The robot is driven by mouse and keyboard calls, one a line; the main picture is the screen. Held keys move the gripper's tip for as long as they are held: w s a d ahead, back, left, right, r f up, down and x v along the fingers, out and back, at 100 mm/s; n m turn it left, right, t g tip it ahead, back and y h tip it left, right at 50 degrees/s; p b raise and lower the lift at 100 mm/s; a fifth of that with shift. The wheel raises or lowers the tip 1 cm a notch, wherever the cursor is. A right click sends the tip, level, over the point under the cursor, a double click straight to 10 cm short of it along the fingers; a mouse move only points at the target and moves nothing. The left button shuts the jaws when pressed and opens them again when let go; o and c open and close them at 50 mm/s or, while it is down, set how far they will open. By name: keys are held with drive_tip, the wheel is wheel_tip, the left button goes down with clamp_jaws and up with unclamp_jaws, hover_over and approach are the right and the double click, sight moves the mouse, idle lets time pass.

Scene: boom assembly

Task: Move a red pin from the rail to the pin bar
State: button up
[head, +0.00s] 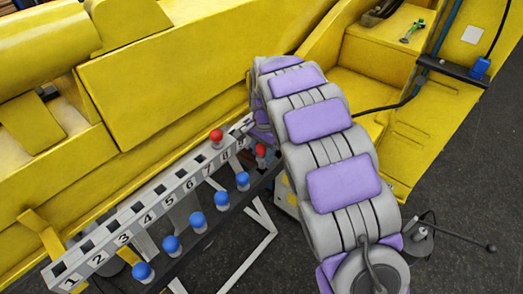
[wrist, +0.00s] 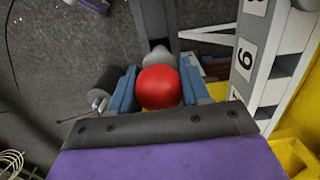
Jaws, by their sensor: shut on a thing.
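A red ball-headed pin (wrist: 158,87) sits between the two blue fingers of my gripper (wrist: 158,92) in the wrist view, with a grey part just beyond it. My gripper is shut on it. In the head view my arm hides the gripper. One red pin (head: 216,136) stands in the white numbered bar (head: 136,219) near number 7. Another red pin (head: 261,150) shows beside my arm, at the far end of the dark rail (head: 221,214); it may be the held one. Whether the held pin is still seated is unclear.
Several blue pins (head: 197,222) stand in a row along the dark rail. Yellow machine panels (head: 170,70) rise behind the numbered bar. The dark floor (head: 455,150) is open at the far right.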

sight(263, 162)
drive_tip(key=shift+d+f, duration=0.2)
drive_tip(key=shift+f, duration=0.2)
drive_tip(key=shift+a+f, duration=0.25)
drive_tip(key=shift+f, duration=0.4)
drive_tip(key=shift+d+f+b, duration=0.1)
drive_tip(key=shift+f+b, duration=0.2)
drive_tip(key=shift+f, duration=1.35)
drive_tip(key=o, duration=1.3)
drive_tip(key=shift+r, duration=0.1)
drive_tip(key=r, duration=0.5)
drive_tip(key=r+p, duration=0.1)
drive_tip(key=r, duration=0.4)
drive_tip(key=w+r, duration=0.1)
drive_tip(key=r, duration=0.5)
drive_tip(key=shift+d+r, duration=0.1)
drive_tip(key=shift+d, duration=0.1)
drive_tip(key=shift+s+r, duration=0.1)
drive_tip(key=shift+r, duration=0.3)
